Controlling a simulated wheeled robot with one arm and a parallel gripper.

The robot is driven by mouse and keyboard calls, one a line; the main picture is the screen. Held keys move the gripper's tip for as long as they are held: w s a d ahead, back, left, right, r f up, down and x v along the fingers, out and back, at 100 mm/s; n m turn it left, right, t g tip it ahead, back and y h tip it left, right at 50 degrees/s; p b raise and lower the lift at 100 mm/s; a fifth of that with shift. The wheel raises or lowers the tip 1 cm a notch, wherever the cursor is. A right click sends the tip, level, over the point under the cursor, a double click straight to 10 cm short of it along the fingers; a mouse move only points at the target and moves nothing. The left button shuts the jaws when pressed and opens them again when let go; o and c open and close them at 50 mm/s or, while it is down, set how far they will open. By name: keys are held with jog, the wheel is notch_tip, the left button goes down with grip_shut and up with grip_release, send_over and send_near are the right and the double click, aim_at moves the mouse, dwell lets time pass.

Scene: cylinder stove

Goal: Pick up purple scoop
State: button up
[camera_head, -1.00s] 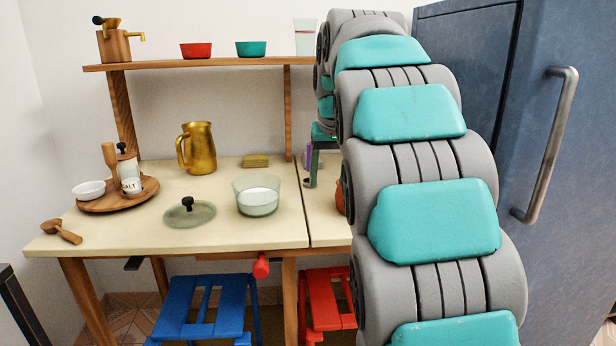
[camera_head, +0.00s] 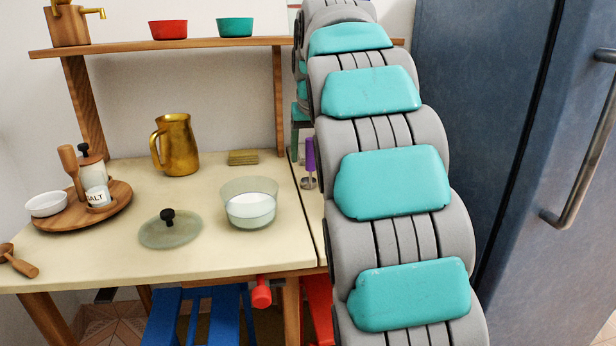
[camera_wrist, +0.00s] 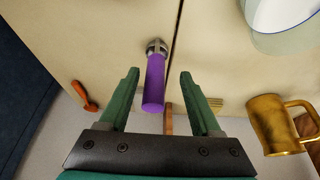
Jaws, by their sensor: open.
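The purple scoop (camera_wrist: 153,84) stands on the table in the wrist view, its purple handle toward my gripper and its metal end (camera_wrist: 156,46) at the tabletop. My gripper (camera_wrist: 160,74) is open, with one green finger on each side of the handle and a gap on both sides. In the head view, the purple scoop (camera_head: 310,160) shows just left of my arm, with its round metal base on the table. My gripper is mostly hidden behind my arm there; only a green part (camera_head: 300,115) shows.
A glass bowl (camera_head: 250,206) with white contents, a lid (camera_head: 170,230) and a golden pitcher (camera_head: 175,145) stand left of the scoop. The shelf (camera_head: 200,47) is above. A blue fridge (camera_head: 470,120) is at the right. An orange-red object (camera_wrist: 84,96) lies left in the wrist view.

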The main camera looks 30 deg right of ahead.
aim_at(309, 165)
jog(key=x, duration=0.5)
jog(key=shift+w+d, duration=0.1)
jog(key=shift+d, duration=0.25)
jog(key=shift+c, duration=0.3)
jog(key=shift+r, duration=0.1)
grip_shut()
